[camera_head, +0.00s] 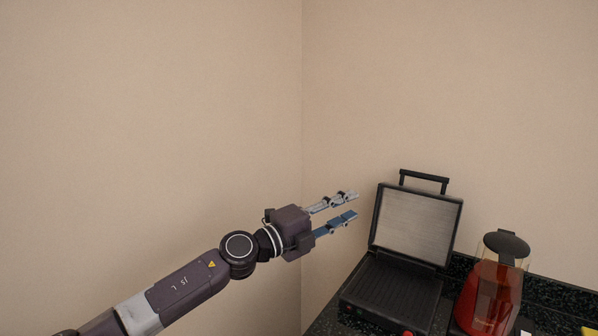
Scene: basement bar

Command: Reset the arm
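My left arm reaches in from the lower left of the head view. Its gripper (352,207) is open, with a clear gap between its two fingers and nothing in it. The fingers point right, toward the raised lid of a black contact grill (395,290), and appear in front of the wall just left of that lid. I cannot tell the exact distance between them. My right gripper is not in the frame.
The grill stands open on a dark speckled counter (326,322) in the corner. A glass pitcher of red liquid (490,298) with a black lid stands to its right. A yellow thing (589,331) is cut off at the right edge. Bare walls fill the left.

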